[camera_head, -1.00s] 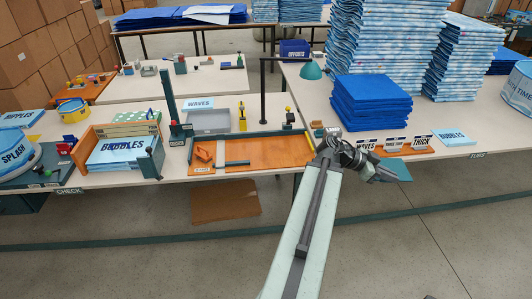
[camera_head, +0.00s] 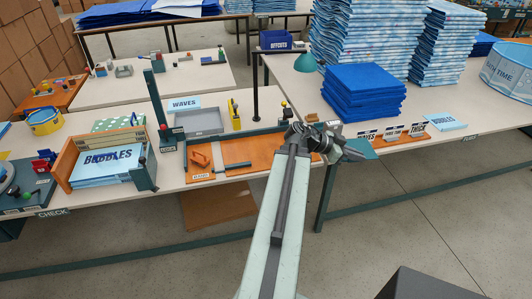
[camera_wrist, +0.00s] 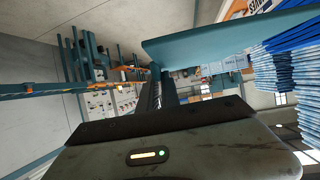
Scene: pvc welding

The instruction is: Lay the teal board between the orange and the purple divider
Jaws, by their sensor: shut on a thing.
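The teal board (camera_head: 361,148) is in my gripper (camera_head: 346,153), at the front edge of the long table in the head view. The gripper is shut on it. In the wrist view the teal board (camera_wrist: 235,38) spans the upper right as a broad flat sheet, with my gripper (camera_wrist: 157,80) at its left end. The arm hides part of the gripper in the head view. I cannot make out an orange divider or a purple divider in either view.
An orange tray (camera_head: 264,158) with a grey bar lies left of the gripper. An orange card holder (camera_head: 398,139) stands just right of the board. A blue sheet stack (camera_head: 362,92) stands behind. Open floor lies in front of the table.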

